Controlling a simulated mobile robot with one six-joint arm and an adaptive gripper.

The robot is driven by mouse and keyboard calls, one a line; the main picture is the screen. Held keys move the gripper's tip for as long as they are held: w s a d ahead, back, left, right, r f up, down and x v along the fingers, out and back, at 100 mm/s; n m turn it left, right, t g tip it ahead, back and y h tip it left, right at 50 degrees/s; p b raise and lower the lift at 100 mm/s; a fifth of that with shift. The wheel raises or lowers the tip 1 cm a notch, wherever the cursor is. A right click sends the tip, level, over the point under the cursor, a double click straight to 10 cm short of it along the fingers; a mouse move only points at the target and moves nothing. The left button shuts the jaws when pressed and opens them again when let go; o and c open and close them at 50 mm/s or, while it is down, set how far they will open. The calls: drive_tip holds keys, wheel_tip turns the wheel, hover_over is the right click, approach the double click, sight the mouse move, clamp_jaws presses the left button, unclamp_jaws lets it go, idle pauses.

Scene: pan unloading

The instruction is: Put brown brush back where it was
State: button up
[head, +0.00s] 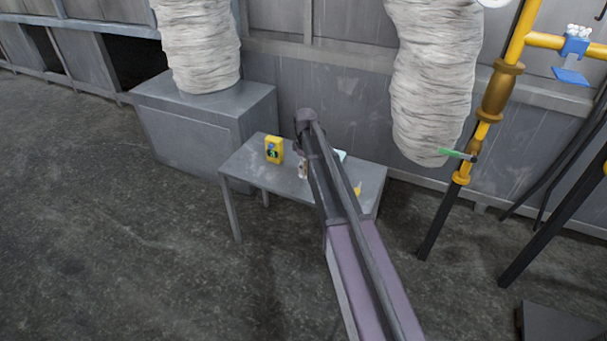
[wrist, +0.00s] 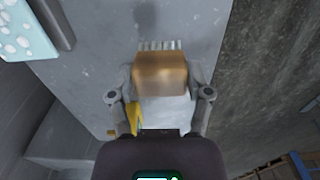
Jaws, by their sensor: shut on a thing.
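The brown brush (wrist: 160,72) is between the fingers of my gripper (wrist: 166,84) in the wrist view, its pale bristles toward the top of the picture. My gripper is shut on it, above the grey table (wrist: 95,70). I cannot tell whether the brush touches the tabletop. In the head view my arm reaches over the small grey table (head: 240,165) and hides much of its middle. A small white and brown thing (head: 303,169) shows beside my arm there; I cannot tell whether it is the brush.
A yellow container (head: 274,150) stands on the table's left part. A yellow thing (wrist: 131,115) lies by my left finger. A light blue thing with white spots (wrist: 28,30) is at upper left. Yellow pipes (head: 492,100) stand right of the table; a grey cabinet (head: 190,140) stands left.

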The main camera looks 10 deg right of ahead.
drive_tip(key=shift+f+b, duration=1.65)
drive_tip(key=shift+f, duration=0.1)
drive_tip(key=shift+f, duration=0.1)
drive_tip(key=o, duration=1)
wheel_tip(320, 180, up, 12)
drive_tip(key=p, duration=1.2)
